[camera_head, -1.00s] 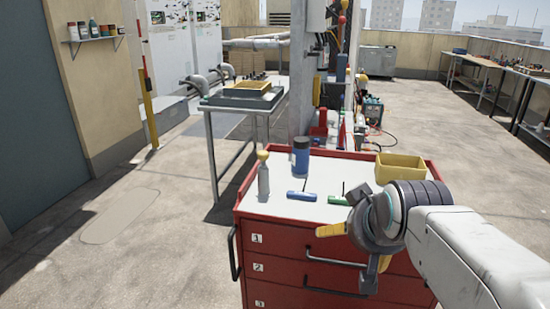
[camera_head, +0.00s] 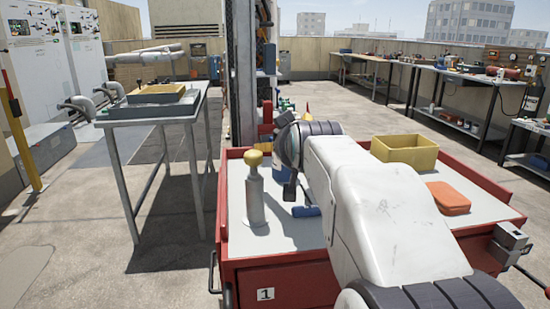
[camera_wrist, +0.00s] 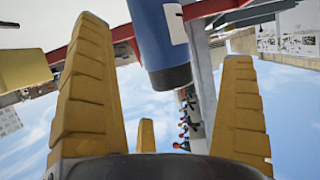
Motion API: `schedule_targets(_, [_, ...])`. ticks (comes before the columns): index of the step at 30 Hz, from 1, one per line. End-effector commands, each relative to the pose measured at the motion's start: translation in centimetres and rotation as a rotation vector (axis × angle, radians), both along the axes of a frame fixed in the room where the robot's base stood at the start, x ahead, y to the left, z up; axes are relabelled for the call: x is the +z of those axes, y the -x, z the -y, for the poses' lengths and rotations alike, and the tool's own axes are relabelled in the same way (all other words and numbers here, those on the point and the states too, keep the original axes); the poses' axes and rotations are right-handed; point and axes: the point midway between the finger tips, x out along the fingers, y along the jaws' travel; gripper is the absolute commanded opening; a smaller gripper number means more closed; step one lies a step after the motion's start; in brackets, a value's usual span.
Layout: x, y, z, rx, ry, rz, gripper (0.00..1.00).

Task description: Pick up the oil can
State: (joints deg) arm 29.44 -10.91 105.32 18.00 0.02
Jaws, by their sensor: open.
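A blue can with a dark cap stands on the red tool cart's pale top (camera_head: 285,235), mostly hidden behind my wrist; a blue sliver (camera_head: 279,176) shows in the head view. In the wrist view the blue can (camera_wrist: 158,40) appears inverted between the yellow fingers, touching neither; its depth between them is unclear. My gripper (camera_wrist: 163,42) is open and empty; in the head view it is largely hidden by my arm. A grey bottle with a yellow ball top (camera_head: 255,195) stands upright to the left. I cannot tell from looks which is the oil can.
A yellow bin (camera_head: 405,153) and an orange box (camera_head: 450,197) sit on the cart's right side. A metal table (camera_head: 140,112) with a tray stands at left. Workbenches line the right wall.

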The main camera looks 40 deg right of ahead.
Motion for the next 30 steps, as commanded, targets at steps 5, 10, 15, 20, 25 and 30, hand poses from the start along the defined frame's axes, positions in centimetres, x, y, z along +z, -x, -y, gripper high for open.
schedule_targets(5, [-0.6,-1.0,0.6,-0.001,-0.001,-0.002,1.0])
schedule_targets(10, [-1.6,-2.2,1.5,-0.004,0.001,-0.001,1.0])
schedule_targets(15, [-2.1,-3.1,2.1,-0.005,0.002,-0.002,1.0])
schedule_targets(20, [-2.5,-4.1,2.7,-0.005,0.002,-0.002,1.0])
schedule_targets(25, [-2.5,-4.6,3.0,-0.005,0.002,-0.002,1.0])
schedule_targets(30, [-2.4,-4.7,3.0,-0.005,0.002,-0.003,1.0])
